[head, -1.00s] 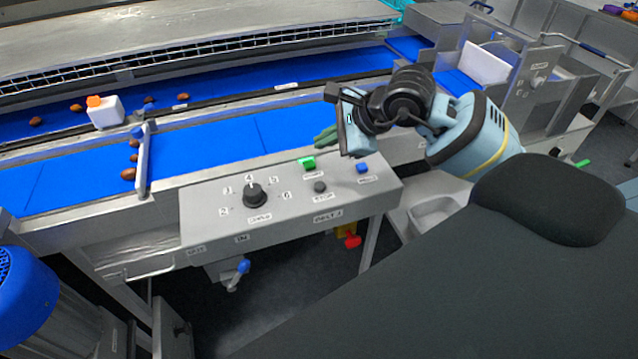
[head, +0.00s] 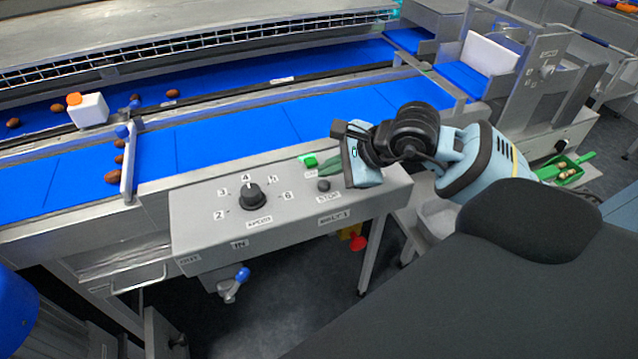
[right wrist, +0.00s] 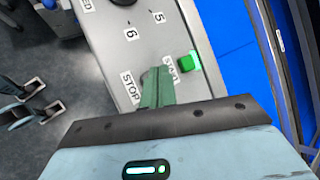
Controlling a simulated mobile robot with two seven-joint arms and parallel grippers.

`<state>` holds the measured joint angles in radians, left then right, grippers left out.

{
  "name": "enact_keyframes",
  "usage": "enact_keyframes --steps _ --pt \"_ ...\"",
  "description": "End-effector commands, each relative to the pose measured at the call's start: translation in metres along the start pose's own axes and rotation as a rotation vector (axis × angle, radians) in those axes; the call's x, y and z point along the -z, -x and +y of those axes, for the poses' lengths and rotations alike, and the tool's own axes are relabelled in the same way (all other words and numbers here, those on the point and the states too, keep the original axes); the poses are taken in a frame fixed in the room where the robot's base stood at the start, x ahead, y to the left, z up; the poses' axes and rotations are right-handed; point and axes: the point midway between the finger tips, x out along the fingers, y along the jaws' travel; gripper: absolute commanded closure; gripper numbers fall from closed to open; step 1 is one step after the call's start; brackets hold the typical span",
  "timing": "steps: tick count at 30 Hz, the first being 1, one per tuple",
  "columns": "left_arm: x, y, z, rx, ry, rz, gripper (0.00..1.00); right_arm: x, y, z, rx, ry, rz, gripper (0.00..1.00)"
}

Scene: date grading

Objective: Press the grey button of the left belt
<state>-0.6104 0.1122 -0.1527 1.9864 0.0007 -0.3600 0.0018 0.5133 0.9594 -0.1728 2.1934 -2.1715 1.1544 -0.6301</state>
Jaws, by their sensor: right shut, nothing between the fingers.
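The small dark grey button (head: 323,185) sits above the STOP label on the grey control panel (head: 205,232) of the belt. My right gripper (head: 322,170) is shut and empty, with its green fingertips just above and behind this button in the head view. I cannot tell whether they touch it. In the right wrist view the shut fingers (right wrist: 157,88) point at the panel between the STOP label and the green button, and the grey button is hidden or not clear there. My left gripper is not in view.
A green button (head: 309,160) lies beside the fingertips; it also shows in the right wrist view (right wrist: 186,63). A black numbered speed knob (head: 252,196) stands left on the panel. Behind runs the blue belt (head: 230,138) with several dates and a white box (head: 88,110).

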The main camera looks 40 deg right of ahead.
Motion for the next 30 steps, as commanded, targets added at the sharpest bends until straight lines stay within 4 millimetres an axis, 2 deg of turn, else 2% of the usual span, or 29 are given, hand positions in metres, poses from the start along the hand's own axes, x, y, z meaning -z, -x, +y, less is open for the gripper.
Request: enact_keyframes --steps 13,30 --pt "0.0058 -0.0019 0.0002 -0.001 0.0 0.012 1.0 0.0016 -0.0018 0.0011 0.003 0.001 0.0 1.0" --pt "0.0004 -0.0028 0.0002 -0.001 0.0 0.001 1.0 0.0016 -0.0019 0.0012 0.002 0.001 0.0 1.0"
